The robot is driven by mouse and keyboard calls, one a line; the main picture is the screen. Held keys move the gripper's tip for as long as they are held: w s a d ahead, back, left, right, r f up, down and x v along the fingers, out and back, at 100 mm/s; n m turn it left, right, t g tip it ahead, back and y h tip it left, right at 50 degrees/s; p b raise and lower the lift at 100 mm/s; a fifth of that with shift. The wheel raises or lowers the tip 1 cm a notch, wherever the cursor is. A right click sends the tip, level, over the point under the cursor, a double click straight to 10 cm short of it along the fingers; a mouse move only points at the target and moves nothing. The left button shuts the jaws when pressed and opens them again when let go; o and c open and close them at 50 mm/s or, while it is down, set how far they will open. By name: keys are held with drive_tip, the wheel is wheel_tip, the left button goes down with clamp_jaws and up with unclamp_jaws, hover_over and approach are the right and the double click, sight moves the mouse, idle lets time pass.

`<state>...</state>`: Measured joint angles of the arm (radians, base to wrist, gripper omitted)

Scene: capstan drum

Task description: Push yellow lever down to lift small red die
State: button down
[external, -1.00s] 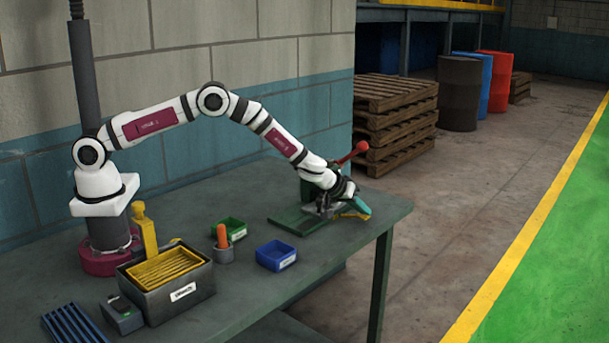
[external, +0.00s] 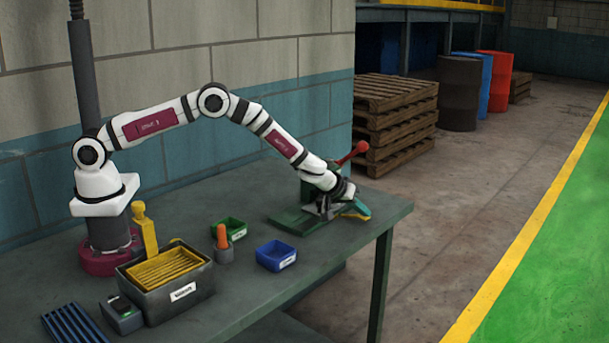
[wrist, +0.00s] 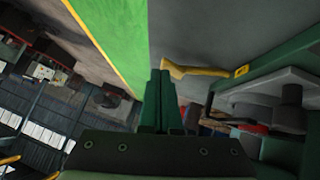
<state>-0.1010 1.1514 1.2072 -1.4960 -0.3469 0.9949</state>
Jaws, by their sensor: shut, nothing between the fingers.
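The yellow lever (wrist: 195,71) shows in the wrist view as a slim bar with a wider end, just right of my fingertips. In the external view, part of it (external: 355,216) shows low beside the green press fixture (external: 296,222). My gripper (wrist: 160,76) is shut and empty, its two dark green fingers side by side close to the lever's wide end; I cannot tell whether they touch it. In the external view my gripper (external: 364,209) is low at the fixture's right side. I cannot make out the small red die for certain.
A blue bin (external: 276,256), a green bin (external: 233,229) and a grey box with a yellow rack (external: 180,293) stand left on the table (external: 285,303). The table's right edge is close to my gripper.

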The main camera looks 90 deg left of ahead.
drive_tip(key=shift+r, duration=0.85)
drive_tip(key=shift+r, duration=0.3)
drive_tip(key=s+d+r, duration=0.2)
drive_tip(key=r, duration=0.3)
drive_tip(key=s+d+r, duration=0.3)
drive_tip(key=r, duration=0.2)
drive_tip(key=shift+r, duration=0.25)
drive_tip(key=shift+w, duration=0.1)
